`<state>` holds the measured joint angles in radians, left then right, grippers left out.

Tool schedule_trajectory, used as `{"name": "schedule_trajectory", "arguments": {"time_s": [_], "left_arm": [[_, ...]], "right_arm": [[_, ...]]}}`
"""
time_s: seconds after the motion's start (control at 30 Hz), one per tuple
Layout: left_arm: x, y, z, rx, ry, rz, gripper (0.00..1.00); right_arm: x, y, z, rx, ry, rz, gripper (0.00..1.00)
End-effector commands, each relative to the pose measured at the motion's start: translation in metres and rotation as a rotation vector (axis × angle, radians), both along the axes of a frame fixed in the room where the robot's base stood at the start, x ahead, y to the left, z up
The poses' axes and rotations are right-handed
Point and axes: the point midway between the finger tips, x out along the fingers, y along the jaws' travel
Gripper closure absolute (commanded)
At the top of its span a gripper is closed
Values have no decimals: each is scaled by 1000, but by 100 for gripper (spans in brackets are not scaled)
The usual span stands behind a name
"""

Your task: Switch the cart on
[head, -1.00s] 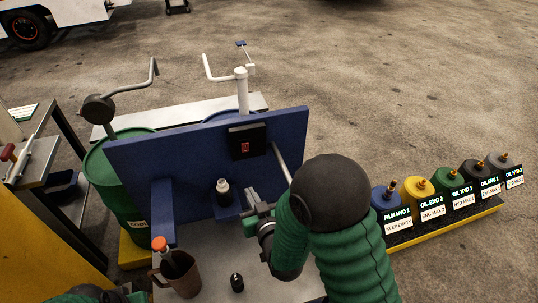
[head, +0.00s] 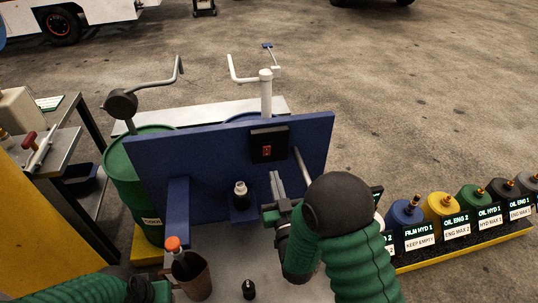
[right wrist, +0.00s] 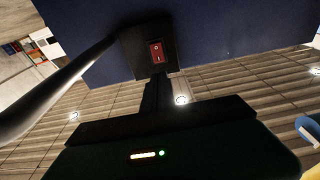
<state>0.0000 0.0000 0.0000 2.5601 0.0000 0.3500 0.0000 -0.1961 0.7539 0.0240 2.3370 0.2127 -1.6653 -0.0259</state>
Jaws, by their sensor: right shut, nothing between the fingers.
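The cart has an upright blue panel (head: 220,165) with a black switch box (head: 255,141) near its top. A red rocker switch (head: 267,151) sits in the box. In the right wrist view the rocker switch (right wrist: 156,52) shows white I and O marks. My right gripper (head: 275,182) is shut and empty, just below the box in the head view. In the right wrist view its dark fingers (right wrist: 157,92) point up at the lower edge of the switch; I cannot tell whether they touch it.
A small bottle (head: 240,195) stands on a panel ledge. A brown jug (head: 192,275) and a dark small bottle (head: 248,289) stand on the cart's top. Labelled oil cans (head: 442,205) line the right.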

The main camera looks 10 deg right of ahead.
Motion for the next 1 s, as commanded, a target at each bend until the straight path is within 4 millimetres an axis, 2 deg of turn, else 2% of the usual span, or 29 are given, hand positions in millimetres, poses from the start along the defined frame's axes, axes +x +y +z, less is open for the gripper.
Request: {"name": "schedule_trajectory", "arguments": {"time_s": [0.2, 0.4, 0.57, 0.83, 0.97, 1.0], "left_arm": [[0, 0, 2, 0, 0, 0, 64], [0, 0, 2, 0, 0, 0, 64], [0, 0, 2, 0, 0, 0, 64], [0, 0, 2, 0, 0, 0, 64], [0, 0, 16, 0, 0, 0, 64], [0, 0, 11, 0, -1, 0, 64]], "right_arm": [[48, -1, 8, -2, -3, -2, 100], [80, -1, 11, -1, -1, -2, 100], [89, -1, 12, -1, 1, -1, 100], [90, -1, 13, -1, 1, -1, 100], [94, -1, 22, -1, 34, -2, 100], [94, -1, 15, -1, 38, -2, 100]]}}
